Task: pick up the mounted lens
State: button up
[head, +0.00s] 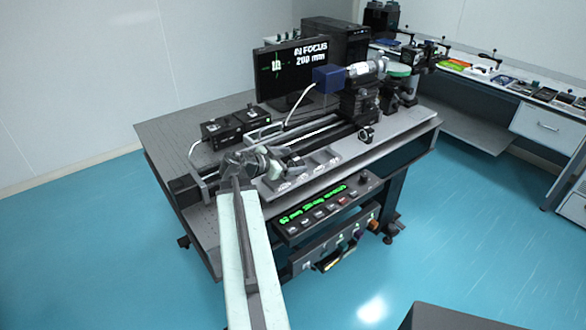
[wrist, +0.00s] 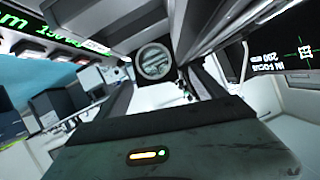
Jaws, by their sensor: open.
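A round lens in a dark ring mount (wrist: 153,62) shows in the upper middle of the wrist view. In the head view, a small dark ring-shaped mount (head: 367,134) stands at the front of the rail, below the blue camera; I cannot tell whether it is the same piece. My gripper (head: 298,159) is over the front part of the optical table, left of that ring and above the tray. It is open, with nothing seen held in it. The arm partly hides the table's left front.
A pale tray (head: 325,163) with several round pieces lies along the table's (head: 160,130) front. A long dark rail (head: 318,128) runs behind it. A blue camera (head: 328,78), two black boxes and a monitor (head: 291,72) stand farther back. A lit control panel (head: 325,206) is below.

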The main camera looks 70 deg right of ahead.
aim_at(298, 157)
jog(key=b+x, duration=0.1)
jog(key=x, duration=0.4)
jog(key=shift+s+f+b, duration=0.1)
jog(key=shift+s+b, duration=0.05)
jog(key=shift+b, duration=0.25)
grip_shut()
notch_tip(298, 157, up, 11)
jog(key=p, duration=1)
jog(key=shift+n+g+y, duration=0.4)
jog(key=shift+n+g, duration=0.2)
jog(key=shift+n, duration=0.3)
jog(key=f+b, duration=0.4)
jog(key=f, duration=0.1)
jog(key=f+b, duration=0.5)
jog(key=shift+w+d+f, duration=0.15)
jog(key=shift+w+d, duration=0.05)
jog(key=shift+f+b, duration=0.6)
jog(key=shift+b, duration=0.05)
